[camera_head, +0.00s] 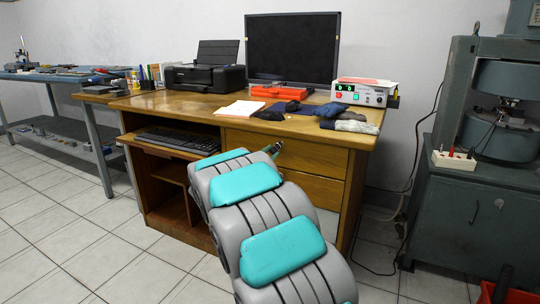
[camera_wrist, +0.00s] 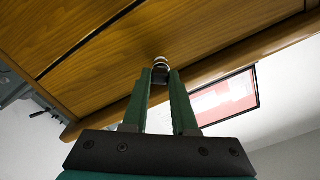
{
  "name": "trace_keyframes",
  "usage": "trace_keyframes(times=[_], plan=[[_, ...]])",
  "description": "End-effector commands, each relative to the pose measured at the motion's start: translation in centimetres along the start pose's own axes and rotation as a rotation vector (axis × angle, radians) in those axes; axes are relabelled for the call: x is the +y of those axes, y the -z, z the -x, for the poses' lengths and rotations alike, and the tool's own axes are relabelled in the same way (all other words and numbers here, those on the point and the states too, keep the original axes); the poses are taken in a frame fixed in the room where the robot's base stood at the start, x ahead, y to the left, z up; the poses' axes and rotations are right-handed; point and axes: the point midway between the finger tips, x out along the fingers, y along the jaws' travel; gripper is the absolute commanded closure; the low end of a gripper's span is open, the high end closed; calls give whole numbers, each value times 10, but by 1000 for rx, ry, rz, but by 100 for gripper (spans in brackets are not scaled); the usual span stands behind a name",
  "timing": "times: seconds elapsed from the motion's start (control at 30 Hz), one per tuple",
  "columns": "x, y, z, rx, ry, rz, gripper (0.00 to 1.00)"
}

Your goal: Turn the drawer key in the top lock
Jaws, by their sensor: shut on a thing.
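The wooden desk's top drawer (camera_head: 312,155) is closed, and its face fills much of the wrist view (camera_wrist: 110,65). A round metal lock (camera_wrist: 161,62) sits in that face near the edge of the desk top. My gripper (camera_wrist: 160,76) reaches the lock with its two green fingers close together, shut on the drawer key. The key is small and mostly hidden between the fingertips, so its angle cannot be told.
The desk top holds a monitor (camera_head: 292,48), a printer (camera_head: 206,67), a red case (camera_head: 279,91), a control box (camera_head: 362,92) and dark cloths. A keyboard (camera_head: 178,139) lies on a tray left of the drawers. A green machine (camera_head: 480,190) stands at right. The tiled floor at left is clear.

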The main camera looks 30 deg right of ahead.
Motion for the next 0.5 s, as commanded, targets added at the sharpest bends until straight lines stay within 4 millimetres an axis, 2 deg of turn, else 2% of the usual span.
trace_keyframes(times=[0.5], plan=[[3,-2,0,2,-4,-123,100]])
